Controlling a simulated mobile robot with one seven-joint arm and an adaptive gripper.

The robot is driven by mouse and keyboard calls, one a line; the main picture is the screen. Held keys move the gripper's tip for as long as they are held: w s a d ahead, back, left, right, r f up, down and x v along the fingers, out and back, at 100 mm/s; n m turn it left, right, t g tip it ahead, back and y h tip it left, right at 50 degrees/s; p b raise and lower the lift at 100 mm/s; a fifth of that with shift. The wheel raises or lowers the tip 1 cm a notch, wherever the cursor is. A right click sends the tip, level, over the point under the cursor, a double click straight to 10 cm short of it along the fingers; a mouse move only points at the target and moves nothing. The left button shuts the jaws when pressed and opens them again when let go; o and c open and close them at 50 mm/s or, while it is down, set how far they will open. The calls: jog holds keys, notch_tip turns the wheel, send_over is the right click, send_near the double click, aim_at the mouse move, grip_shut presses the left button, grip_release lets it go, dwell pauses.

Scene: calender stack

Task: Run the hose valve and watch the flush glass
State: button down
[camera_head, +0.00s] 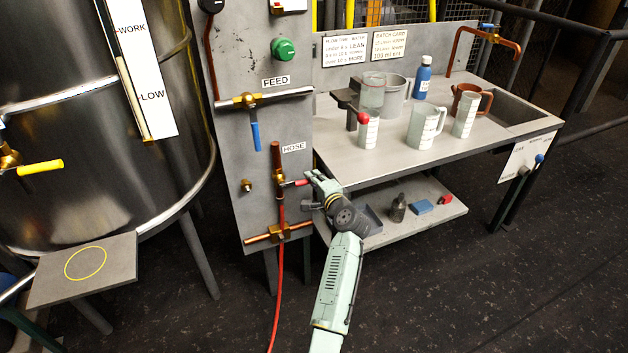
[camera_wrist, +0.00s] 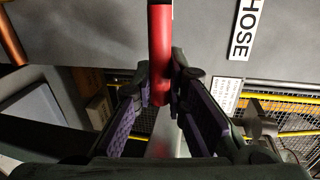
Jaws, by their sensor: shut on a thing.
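The hose valve has a red lever handle (camera_head: 298,183) that sticks out to the right from a brass body under the HOSE label (camera_head: 293,148). In the wrist view the red handle (camera_wrist: 160,45) comes down from the top, its end between the purple finger pads. My gripper (camera_head: 309,180) is shut on the handle's outer end; it also shows in the wrist view (camera_wrist: 162,98). A reddish vertical tube (camera_head: 281,213) runs below the valve to a lower brass fitting (camera_head: 278,234). I cannot tell for sure which part is the flush glass.
The bench (camera_head: 390,155) at right holds jugs, beakers and a blue bottle (camera_head: 422,78). Its lower shelf (camera_head: 430,215) is close beside my gripper. The FEED valve's blue lever (camera_head: 256,136) hangs above left. A red hose (camera_head: 279,300) runs down to the floor.

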jog(key=c, duration=1.6)
grip_release()
jog(key=shift+f, duration=0.1)
jog(key=v, duration=1.2)
